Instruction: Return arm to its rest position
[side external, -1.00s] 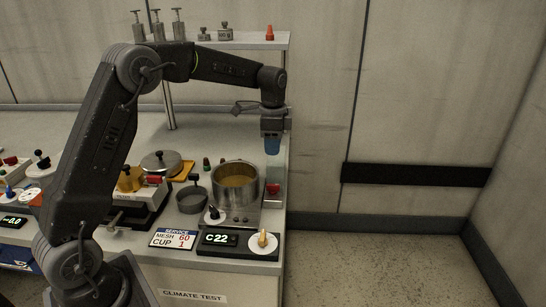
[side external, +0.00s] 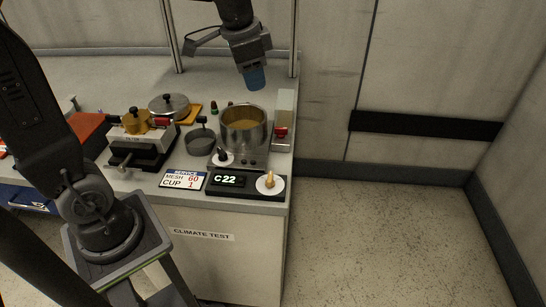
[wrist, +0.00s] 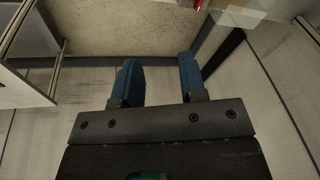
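My gripper (side external: 255,78) hangs above and behind the steel pot (side external: 243,130) in the side view, clear of everything and tilted. In the wrist view my gripper (wrist: 160,80) shows two blue fingers spread apart, with nothing between them. The pot stands on the bench by the C22 control panel (side external: 229,181) and holds a yellowish liquid. My upper arm enters from the left and the top; part of it is outside the side view.
A small dark pan (side external: 201,142), a lidded pot (side external: 170,106) and a brass-topped press (side external: 137,128) stand left of the pot. A grey block with a red part (side external: 284,118) stands right of it. The floor (side external: 370,240) right of the bench is clear.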

